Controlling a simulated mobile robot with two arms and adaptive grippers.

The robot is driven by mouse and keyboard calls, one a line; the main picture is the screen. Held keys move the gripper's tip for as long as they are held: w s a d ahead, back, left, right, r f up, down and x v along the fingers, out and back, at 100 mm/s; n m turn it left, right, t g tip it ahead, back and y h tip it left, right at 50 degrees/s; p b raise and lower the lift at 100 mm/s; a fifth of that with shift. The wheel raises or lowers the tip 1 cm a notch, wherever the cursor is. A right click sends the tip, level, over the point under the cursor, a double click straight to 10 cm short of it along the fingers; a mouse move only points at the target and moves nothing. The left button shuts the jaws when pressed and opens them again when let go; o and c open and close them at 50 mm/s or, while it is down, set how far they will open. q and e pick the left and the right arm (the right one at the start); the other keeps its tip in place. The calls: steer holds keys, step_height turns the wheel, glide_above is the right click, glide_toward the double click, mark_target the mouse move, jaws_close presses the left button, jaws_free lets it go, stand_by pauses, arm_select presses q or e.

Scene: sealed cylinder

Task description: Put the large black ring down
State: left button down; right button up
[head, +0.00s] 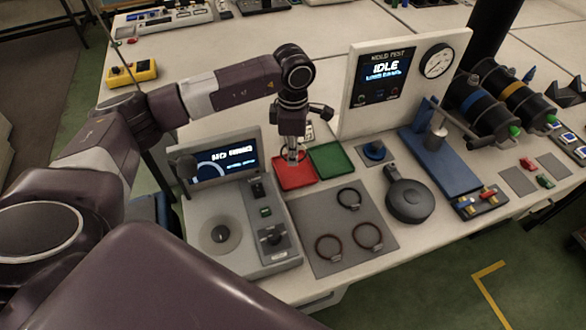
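My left gripper (293,155) points down over the red tray (295,180), near its back edge. Its fingers look close together, but they are too small to tell whether they are shut on something. A thin dark curve shows beside the fingertips; I cannot tell whether it is a ring in the grip. A black ring (340,199) lies flat at the back of the grey mat (347,222). Two reddish-brown rings lie at the mat's front, one on the left (317,248) and one on the right (381,237). My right gripper is not in view.
A green tray (328,160) adjoins the red one on the right. A console with a lit screen (223,163) stands to the left. A panel reading IDLE (387,68) rises behind. A round dark grey object (408,203) and a blue fixture (441,165) stand to the right.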

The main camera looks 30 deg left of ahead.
mark_target(293, 181)
arm_select(q)
step_height(293, 181, down, 7)
steer(key=shift+f+p, duration=0.15)
steer(key=shift+p, duration=0.5)
steer(key=shift+f, duration=0.1)
steer(key=shift+f, duration=0.1)
steer(key=c, duration=2.4)
jaws_free()
